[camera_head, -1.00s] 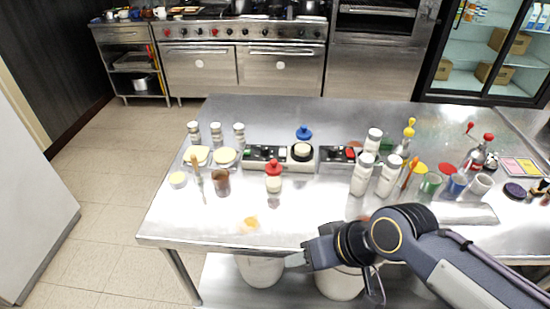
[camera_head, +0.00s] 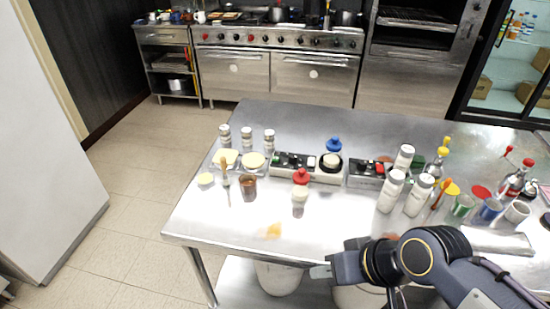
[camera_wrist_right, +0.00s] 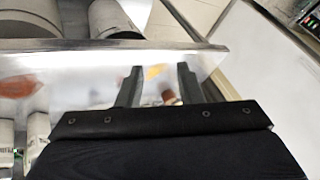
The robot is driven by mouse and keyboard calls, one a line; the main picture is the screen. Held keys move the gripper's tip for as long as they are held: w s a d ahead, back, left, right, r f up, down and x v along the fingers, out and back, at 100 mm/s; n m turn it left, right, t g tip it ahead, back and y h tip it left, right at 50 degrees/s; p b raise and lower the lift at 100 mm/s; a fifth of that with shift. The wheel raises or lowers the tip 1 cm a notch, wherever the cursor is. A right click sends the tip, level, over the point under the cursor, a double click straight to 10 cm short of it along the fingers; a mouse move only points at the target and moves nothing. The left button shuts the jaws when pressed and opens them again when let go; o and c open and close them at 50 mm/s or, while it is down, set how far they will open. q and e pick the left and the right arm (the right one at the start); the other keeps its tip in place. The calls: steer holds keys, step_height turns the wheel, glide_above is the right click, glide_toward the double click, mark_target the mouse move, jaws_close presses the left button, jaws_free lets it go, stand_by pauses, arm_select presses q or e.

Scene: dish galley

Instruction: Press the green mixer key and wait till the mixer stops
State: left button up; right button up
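A low pale unit with a black panel and small keys (camera_head: 290,160) sits mid-table in the head view. At its right end is a round black plate with a cream top (camera_head: 331,161). This may be the mixer; whether it runs cannot be told. A second panel box (camera_head: 367,172) with a red key stands to its right. A green key is too small to make out surely. My right gripper (camera_head: 320,271) is at the table's front edge, well in front of these units. In the wrist view its two fingers (camera_wrist_right: 158,85) are apart, with nothing between them. My left gripper is out of view.
A red-topped bottle (camera_head: 300,188) stands before the unit and a blue-topped one (camera_head: 333,146) behind it. White shakers (camera_head: 391,190) stand at right. A brown cup (camera_head: 248,184) is at left. An orange spill (camera_head: 273,230) lies on the otherwise clear front of the steel table (camera_head: 215,222).

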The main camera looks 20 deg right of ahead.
jaws_close()
stand_by(1.4)
